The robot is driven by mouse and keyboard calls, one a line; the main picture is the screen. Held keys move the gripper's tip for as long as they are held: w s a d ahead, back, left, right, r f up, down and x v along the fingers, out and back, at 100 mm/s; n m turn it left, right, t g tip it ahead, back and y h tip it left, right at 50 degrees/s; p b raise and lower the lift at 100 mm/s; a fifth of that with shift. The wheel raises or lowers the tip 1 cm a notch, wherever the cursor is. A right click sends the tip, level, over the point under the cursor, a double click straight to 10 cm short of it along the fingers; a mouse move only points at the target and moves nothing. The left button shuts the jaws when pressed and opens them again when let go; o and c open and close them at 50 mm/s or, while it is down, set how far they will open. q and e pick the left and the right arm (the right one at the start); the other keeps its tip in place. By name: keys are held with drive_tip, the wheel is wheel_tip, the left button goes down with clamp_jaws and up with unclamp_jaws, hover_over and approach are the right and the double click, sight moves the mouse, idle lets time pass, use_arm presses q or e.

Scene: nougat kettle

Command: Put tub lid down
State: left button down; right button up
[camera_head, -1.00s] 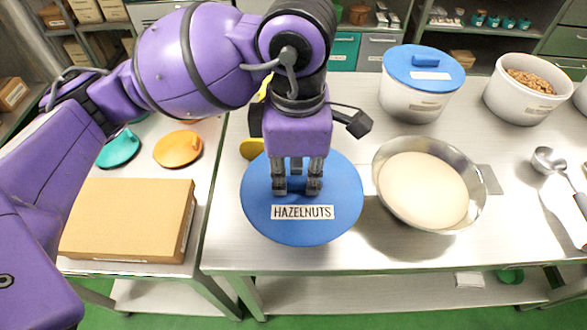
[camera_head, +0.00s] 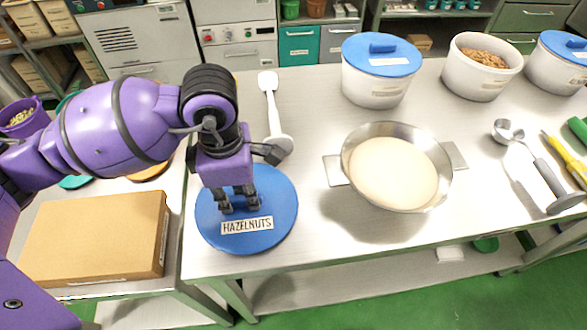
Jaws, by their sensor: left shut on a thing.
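The round blue tub lid (camera_head: 275,230), labelled HAZELNUTS, is at the left front corner of the steel table (camera_head: 310,250). It looks level, and is low at the table top; I cannot tell whether it touches. My left gripper (camera_head: 238,208) comes down from above and is shut on the lid's handle, which is mostly hidden by the fingers. A white tub (camera_head: 478,84) of brown nuts stands open at the back right. My right gripper is not in view.
A steel bowl (camera_head: 352,185) of cream mixture stands right of the lid. A white spatula (camera_head: 271,105) lies behind the lid. Lidded tubs (camera_head: 372,92) stand at the back. A scoop (camera_head: 503,130) lies at right. A cardboard box (camera_head: 95,235) is on the left table.

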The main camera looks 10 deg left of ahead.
sight(239, 198)
use_arm(q)
drive_tip(key=shift+f, duration=0.15)
drive_tip(key=shift+f, duration=0.15)
drive_tip(key=c, duration=1.7)
unclamp_jaws()
wheel_tip(239, 198, up, 13)
drive_tip(key=shift+f, duration=0.2)
